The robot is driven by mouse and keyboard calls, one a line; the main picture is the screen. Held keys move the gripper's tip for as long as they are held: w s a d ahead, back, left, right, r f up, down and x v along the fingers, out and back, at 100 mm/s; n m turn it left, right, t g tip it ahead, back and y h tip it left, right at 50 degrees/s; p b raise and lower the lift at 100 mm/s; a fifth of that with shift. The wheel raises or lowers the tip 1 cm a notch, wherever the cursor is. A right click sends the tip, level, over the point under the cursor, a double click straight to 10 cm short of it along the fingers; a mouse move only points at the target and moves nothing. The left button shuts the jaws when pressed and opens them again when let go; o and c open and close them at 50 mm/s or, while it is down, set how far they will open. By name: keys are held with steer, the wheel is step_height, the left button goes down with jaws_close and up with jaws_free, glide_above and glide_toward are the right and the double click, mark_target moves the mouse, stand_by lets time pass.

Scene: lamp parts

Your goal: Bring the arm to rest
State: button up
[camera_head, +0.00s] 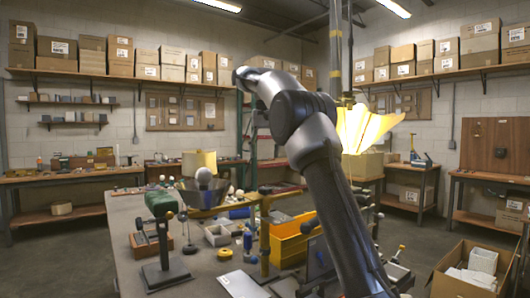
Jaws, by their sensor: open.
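My arm rises from the lower right, bends at its elbow in the middle of the view, and reaches up and left above the workbench. My gripper cannot be made out; the end of the arm seems hidden behind its own links. No held thing shows. A glowing yellow pleated shade (372,125) shows just right of my arm, beside a vertical pole (336,50).
A yellow bin (288,243) stands close to my arm's left side. A dark stand (164,262) with a green-topped piece (161,202) is at the front left. An open carton (474,268) stands at the lower right. Side benches and box-laden shelves line the walls. Floor shows at left.

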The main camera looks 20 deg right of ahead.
stand_by(0.3)
steer(key=f+n, duration=0.1)
steer(key=f, duration=0.1)
steer(key=w+f, duration=0.1)
steer(key=f, duration=0.1)
steer(key=w+f+n, duration=0.1)
steer(key=f, duration=0.2)
steer(key=shift+w+f+n+t, duration=0.1)
steer(key=shift+w+n+t, duration=0.05)
steer(key=shift+n+t, duration=0.15)
steer(key=shift+s+f+n, duration=0.2)
steer(key=shift+s+f, duration=0.2)
steer(key=shift+s, duration=0.2)
steer(key=shift+s+f+n, duration=0.2)
steer(key=shift+s+f, duration=0.15)
steer(key=shift+s, duration=0.25)
steer(key=s+f+n+t, duration=0.1)
steer(key=s+f, duration=0.2)
steer(key=s, duration=1)
steer(key=s+a+f+n+t, duration=0.1)
steer(key=s+f, duration=0.2)
steer(key=s, duration=1)
steer(key=s+a+f+n+t, duration=0.1)
steer(key=s+f, duration=0.2)
steer(key=s, duration=1)
steer(key=shift+a+f+t, duration=0.2)
steer(key=shift+f+t, duration=0.1)
steer(key=shift+t, duration=0.1)
